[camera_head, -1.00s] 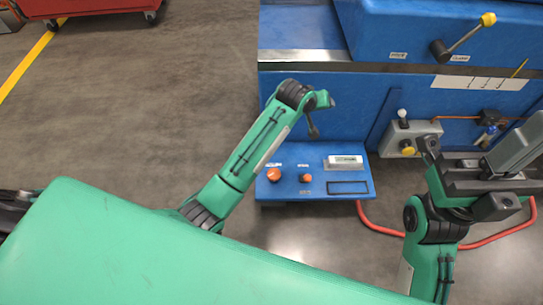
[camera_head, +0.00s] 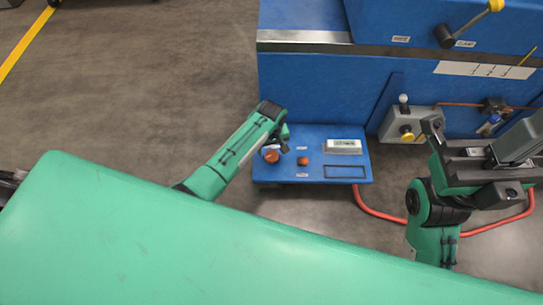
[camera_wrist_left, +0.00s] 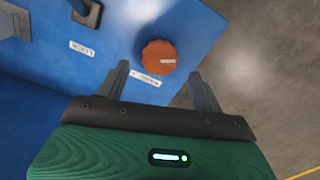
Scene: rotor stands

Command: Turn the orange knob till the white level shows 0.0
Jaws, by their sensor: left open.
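A low blue panel (camera_head: 325,133) carries a larger orange knob (camera_head: 272,156) at its left, a smaller orange knob (camera_head: 303,161) beside it, and a white level (camera_head: 344,146) at the right. The level's reading is too small to make out. My left gripper (camera_head: 285,147) is over the panel's left part, close to the larger knob. In the left wrist view my left gripper (camera_wrist_left: 160,68) is open and empty. An orange knob (camera_wrist_left: 158,53) with a small white mark shows beyond and between its fingertips. My right gripper (camera_head: 480,165) is at the right, away from the panel.
A big blue machine (camera_head: 310,85) with a yellow-tipped lever (camera_head: 470,26) stands behind the panel. A grey box (camera_head: 402,124) with a yellow knob is to the right. A red hose (camera_head: 380,213) runs along the floor. Left of the panel, the floor is clear.

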